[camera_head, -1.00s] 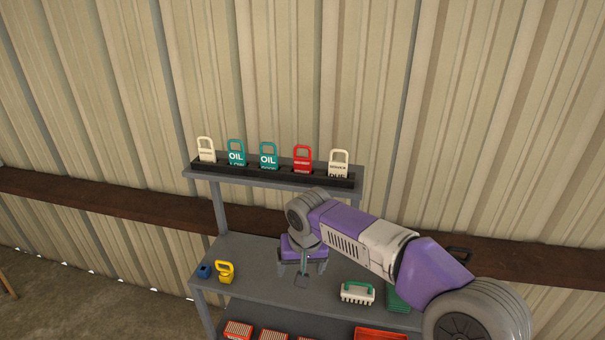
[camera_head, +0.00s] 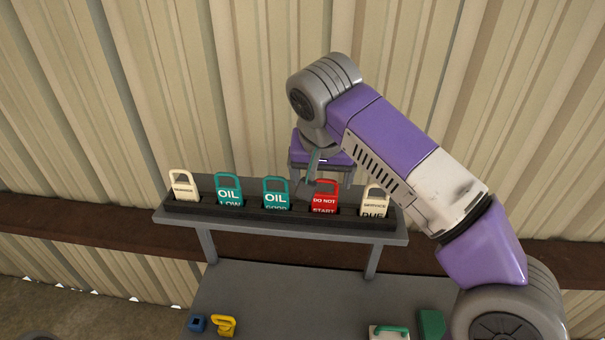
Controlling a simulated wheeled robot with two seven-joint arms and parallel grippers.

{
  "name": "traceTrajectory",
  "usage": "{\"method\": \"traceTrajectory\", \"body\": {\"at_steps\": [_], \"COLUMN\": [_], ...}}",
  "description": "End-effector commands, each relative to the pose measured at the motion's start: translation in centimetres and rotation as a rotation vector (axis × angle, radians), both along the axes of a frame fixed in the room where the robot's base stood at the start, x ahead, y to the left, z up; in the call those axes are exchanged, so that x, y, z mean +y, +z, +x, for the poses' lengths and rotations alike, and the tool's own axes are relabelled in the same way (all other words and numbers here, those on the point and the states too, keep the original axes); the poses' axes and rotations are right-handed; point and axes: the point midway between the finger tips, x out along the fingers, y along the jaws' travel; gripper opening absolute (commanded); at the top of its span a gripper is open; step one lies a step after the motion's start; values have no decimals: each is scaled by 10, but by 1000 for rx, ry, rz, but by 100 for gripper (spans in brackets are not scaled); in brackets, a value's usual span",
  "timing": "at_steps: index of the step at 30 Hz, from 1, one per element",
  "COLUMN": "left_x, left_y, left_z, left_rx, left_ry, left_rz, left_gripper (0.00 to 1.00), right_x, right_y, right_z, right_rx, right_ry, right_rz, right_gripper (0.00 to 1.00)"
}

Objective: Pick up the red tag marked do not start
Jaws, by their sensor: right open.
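The red tag (camera_head: 324,202) reads DO NOT START. It stands upright in the dark slotted rack (camera_head: 238,215) on the top shelf, between a teal OIL tag on its left and a white SERVICE DUE tag on its right. My right gripper (camera_head: 318,184) is open and points down just above and around the red tag's top loop. The fingers partly hide the loop, and I cannot tell whether they touch it. My left gripper is not in view.
Teal OIL LOW (camera_head: 228,190) and OIL GOOD (camera_head: 276,195) tags and white tags (camera_head: 183,187) (camera_head: 374,202) stand in the same rack. The lower shelf (camera_head: 285,295) holds a yellow padlock-shaped item (camera_head: 223,325), a blue block (camera_head: 196,323) and a green-handled brush (camera_head: 389,332). A corrugated wall rises behind.

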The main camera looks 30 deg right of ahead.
Motion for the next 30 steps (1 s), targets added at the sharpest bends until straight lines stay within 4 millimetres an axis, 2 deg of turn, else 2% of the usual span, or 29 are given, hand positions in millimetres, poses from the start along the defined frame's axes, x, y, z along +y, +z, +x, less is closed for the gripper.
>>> {"method": "traceTrajectory", "body": {"at_steps": [8, 18, 26, 30], "left_x": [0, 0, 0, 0], "left_y": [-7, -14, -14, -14], "left_z": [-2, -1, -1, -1], "left_rx": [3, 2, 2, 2], "left_ry": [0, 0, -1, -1], "left_rz": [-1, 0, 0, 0], "left_gripper": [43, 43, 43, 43], "right_x": [-6, -16, -17, -17], "right_y": [-25, -67, -69, -69], "right_z": [8, 23, 24, 24], "right_rx": [2, 1, 0, 0], "right_ry": [-2, 0, 0, 0], "right_rz": [-1, 0, 1, 1], "right_gripper": [85, 85, 85, 67]}}
